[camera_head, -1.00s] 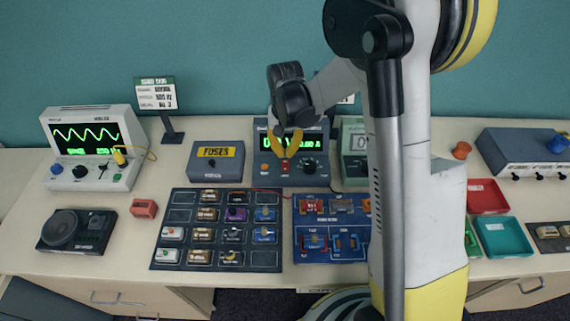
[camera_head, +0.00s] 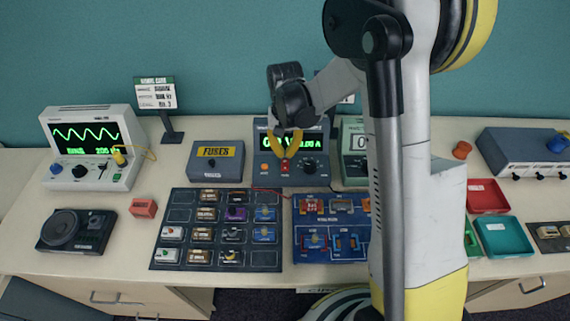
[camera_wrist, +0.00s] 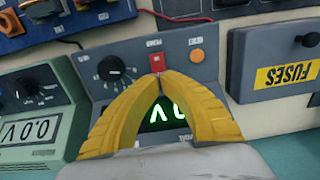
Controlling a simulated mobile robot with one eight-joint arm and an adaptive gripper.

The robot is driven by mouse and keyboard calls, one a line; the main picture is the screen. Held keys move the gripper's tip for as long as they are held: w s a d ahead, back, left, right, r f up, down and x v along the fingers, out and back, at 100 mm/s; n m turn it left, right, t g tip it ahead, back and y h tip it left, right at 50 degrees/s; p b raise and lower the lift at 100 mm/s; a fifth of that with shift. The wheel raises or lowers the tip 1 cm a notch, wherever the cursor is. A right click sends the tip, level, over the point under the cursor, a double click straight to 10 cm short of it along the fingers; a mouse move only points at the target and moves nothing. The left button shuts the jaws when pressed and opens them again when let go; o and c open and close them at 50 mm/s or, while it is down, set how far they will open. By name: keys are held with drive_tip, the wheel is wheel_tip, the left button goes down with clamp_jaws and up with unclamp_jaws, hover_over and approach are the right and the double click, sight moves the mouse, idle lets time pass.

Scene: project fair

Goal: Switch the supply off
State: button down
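The supply (camera_head: 262,181) is a dark blue-grey box at the back of the bench, with a lit green display (camera_head: 310,142) partly hidden by my fingers. Its red rocker switch (camera_head: 286,168) sits low in the middle of the front, and shows in the wrist view (camera_wrist: 156,58) too. A black knob (camera_head: 309,167) and a small orange button (camera_head: 264,167) flank it. My gripper (camera_head: 286,156) has yellow fingers with tips together and nothing between them. In the wrist view the tips (camera_wrist: 158,74) are at the switch's edge; I cannot tell whether they touch it.
A fuses box (camera_head: 216,172) stands left of the supply and a green meter (camera_head: 354,163) right of it. A dark component board (camera_head: 216,253) and a blue circuit board (camera_head: 325,255) lie in front. A red wire runs between them and the supply.

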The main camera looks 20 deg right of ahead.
sight(285, 161)
drive_tip(key=shift+f+b, duration=1.35)
drive_tip(key=shift+f, duration=0.3)
idle(0.5)
drive_tip(key=shift+r+p, duration=2.2)
drive_tip(key=shift+r, duration=1.35)
